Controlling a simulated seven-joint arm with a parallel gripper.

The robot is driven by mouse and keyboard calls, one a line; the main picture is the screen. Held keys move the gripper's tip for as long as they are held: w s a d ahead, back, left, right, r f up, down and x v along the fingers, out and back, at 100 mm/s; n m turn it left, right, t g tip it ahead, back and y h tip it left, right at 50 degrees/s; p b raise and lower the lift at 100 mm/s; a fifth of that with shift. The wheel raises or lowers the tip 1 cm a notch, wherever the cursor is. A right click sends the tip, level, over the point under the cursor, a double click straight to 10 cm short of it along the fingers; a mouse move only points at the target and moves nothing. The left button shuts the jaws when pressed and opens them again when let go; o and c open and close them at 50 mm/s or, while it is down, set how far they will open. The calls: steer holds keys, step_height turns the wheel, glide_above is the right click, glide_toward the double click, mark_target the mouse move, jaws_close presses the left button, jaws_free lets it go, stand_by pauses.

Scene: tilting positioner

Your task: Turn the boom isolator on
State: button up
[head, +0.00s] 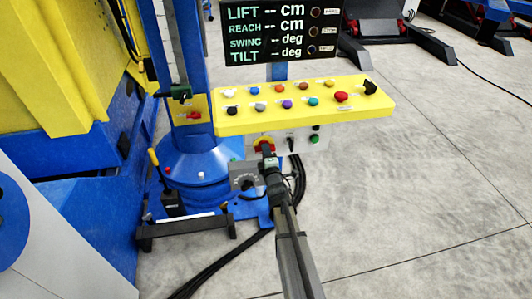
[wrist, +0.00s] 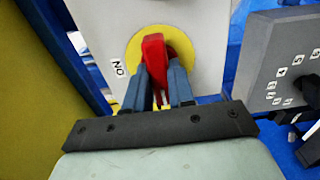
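The boom isolator is a red handle (wrist: 153,48) on a round yellow plate (wrist: 133,50), on a light grey box face. It also shows small and partly hidden in the head view, as a red and yellow switch (head: 264,142) below the yellow console. A label (wrist: 118,68) beside the plate reads ON when turned round. My gripper (wrist: 160,76) has one finger on each side of the red handle, with no clear gap at the fingertips. It looks shut on the handle. In the head view my gripper (head: 267,154) covers part of the switch.
A grey dial box (wrist: 285,70) stands close to the right of my gripper in the wrist view. The yellow console (head: 300,110) with several coloured knobs overhangs the switch. The display (head: 278,32) shows dashes. Black cables (head: 297,180) hang close by.

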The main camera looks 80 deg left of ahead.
jaws_close()
steer(key=shift+a+m, duration=0.1)
steer(key=shift+m, duration=0.2)
steer(key=m, duration=1.7)
steer(key=shift+a+r, duration=0.1)
steer(key=shift+m, duration=0.3)
steer(key=o, duration=0.7)
jaws_free()
